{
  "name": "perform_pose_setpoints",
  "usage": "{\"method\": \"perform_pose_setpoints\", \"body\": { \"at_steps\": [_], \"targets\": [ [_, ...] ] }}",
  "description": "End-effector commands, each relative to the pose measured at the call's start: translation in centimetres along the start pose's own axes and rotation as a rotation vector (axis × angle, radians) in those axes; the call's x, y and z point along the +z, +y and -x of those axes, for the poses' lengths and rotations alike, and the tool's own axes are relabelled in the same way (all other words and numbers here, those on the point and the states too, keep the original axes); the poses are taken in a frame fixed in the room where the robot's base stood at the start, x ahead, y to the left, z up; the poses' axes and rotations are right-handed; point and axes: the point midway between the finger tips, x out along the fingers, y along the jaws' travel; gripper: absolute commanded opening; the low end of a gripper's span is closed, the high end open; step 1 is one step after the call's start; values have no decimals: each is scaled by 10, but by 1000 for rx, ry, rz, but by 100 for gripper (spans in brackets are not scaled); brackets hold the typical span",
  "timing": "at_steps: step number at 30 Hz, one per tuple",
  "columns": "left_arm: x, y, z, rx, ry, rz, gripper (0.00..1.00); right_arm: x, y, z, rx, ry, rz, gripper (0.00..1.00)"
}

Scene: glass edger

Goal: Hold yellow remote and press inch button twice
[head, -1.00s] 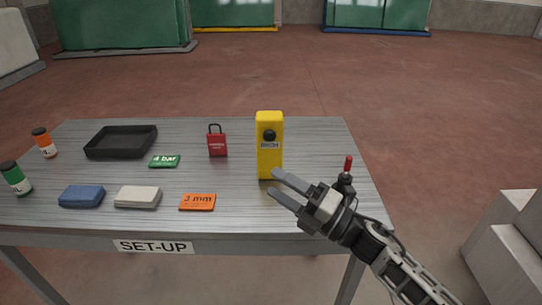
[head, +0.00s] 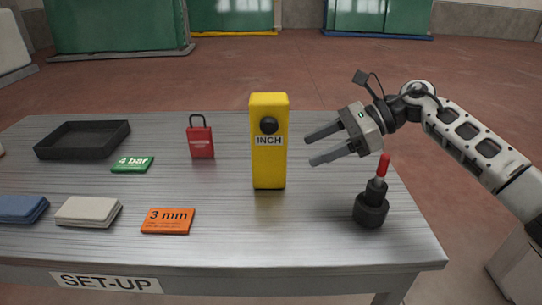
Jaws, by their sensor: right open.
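The yellow remote (head: 268,174) stands upright on the metal table. Its round black button (head: 269,125) sits on the front face above a label reading INCH. My right gripper (head: 308,151) is open and empty, to the right of the remote at about mid-height. Its two fingers point left toward the remote, and a gap shows between the fingertips and the remote's side. My left gripper is not in view.
A black device with a red tip (head: 371,206) stands below my right gripper. The table (head: 300,240) is clear in front.

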Motion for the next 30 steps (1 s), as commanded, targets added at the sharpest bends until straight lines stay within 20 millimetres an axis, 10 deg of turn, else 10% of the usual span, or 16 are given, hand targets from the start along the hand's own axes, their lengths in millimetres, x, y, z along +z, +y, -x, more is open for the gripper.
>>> {"method": "perform_pose_setpoints", "body": {
  "at_steps": [30],
  "targets": [
    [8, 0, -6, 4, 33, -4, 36, -3, 0, -102, 0, -3, -2, 60]
  ]
}}
